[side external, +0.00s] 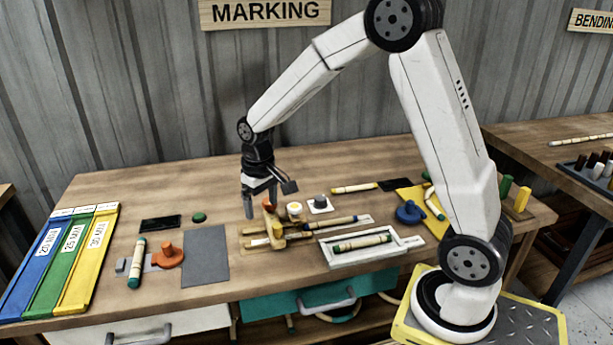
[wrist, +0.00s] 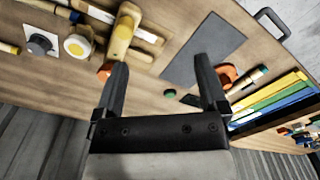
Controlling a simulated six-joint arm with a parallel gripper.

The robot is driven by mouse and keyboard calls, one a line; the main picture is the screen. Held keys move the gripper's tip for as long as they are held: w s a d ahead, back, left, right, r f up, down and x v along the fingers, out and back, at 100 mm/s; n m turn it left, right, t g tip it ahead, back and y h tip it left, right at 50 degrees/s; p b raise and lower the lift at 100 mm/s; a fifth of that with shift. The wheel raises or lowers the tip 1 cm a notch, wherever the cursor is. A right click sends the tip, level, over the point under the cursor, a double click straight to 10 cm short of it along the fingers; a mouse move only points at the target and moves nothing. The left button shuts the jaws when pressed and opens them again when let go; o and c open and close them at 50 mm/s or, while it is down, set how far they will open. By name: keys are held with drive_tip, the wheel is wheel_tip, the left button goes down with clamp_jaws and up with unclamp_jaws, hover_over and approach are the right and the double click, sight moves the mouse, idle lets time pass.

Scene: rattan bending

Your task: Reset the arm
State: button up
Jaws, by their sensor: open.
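My gripper (side external: 260,207) is at the end of my raised white arm, above the back middle of the wooden workbench (side external: 160,200). In the wrist view its two black fingers (wrist: 163,88) are spread apart with nothing between them. The height of the fingers above the bench top is hard to tell.
Blue, green and yellow length trays (side external: 62,260) stand at the left. A grey mat (side external: 206,255), an orange clamp (side external: 168,257), a green-ended rattan piece (side external: 137,263), a white tray (side external: 371,260) and a blue clamp (side external: 410,212) lie on the bench.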

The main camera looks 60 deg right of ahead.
drive_tip(key=s+a+f+n+t, duration=0.1)
drive_tip(key=s+a, duration=0.1)
drive_tip(key=s, duration=0.5)
drive_tip(key=s+a+t, duration=0.1)
drive_tip(key=s+a, duration=0.2)
drive_tip(key=s, duration=0.4)
drive_tip(key=shift+a+f+n, duration=0.25)
drive_tip(key=shift+f+n, duration=0.15)
